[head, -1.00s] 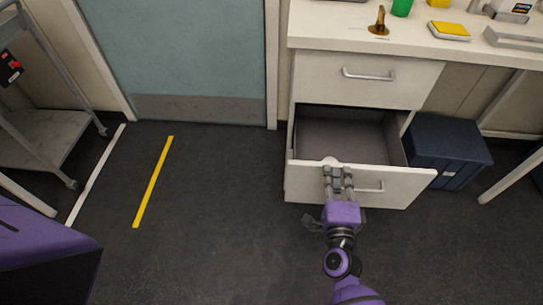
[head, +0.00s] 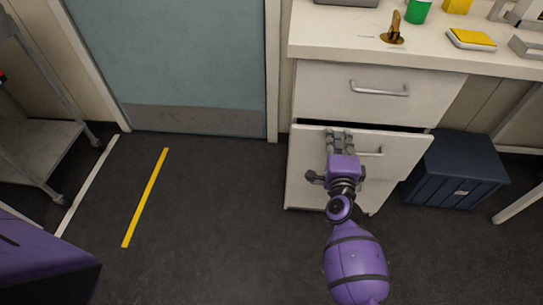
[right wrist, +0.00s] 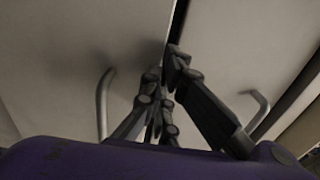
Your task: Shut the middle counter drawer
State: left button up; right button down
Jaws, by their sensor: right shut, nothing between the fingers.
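The middle drawer (head: 305,165) is a white front with a grey bar handle (head: 371,153) in the white counter, under the top drawer (head: 320,95). It stands slightly out, with a narrow dark gap along its top edge. My right gripper (head: 340,134) is shut and empty, with its fingertips at the upper part of the drawer front, left of the handle. Whether they touch it is hard to tell. In the right wrist view the fingers (right wrist: 170,62) are close to the pale fronts beside a dark gap. My left gripper is not in view.
A dark blue bin (head: 455,172) stands on the floor right of the drawers. The countertop (head: 335,38) carries a green cup, a yellow-topped box and other items. A grey cart (head: 40,145) stands far left. The floor left of the drawers is clear.

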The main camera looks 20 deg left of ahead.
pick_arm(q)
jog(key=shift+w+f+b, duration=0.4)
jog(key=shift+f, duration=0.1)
pick_arm(e)
jog(key=x, duration=0.2)
jog(key=shift+w+a, duration=0.1)
jog(key=shift+w, duration=0.2)
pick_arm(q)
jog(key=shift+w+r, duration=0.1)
pick_arm(e)
jog(key=shift+r, duration=0.15)
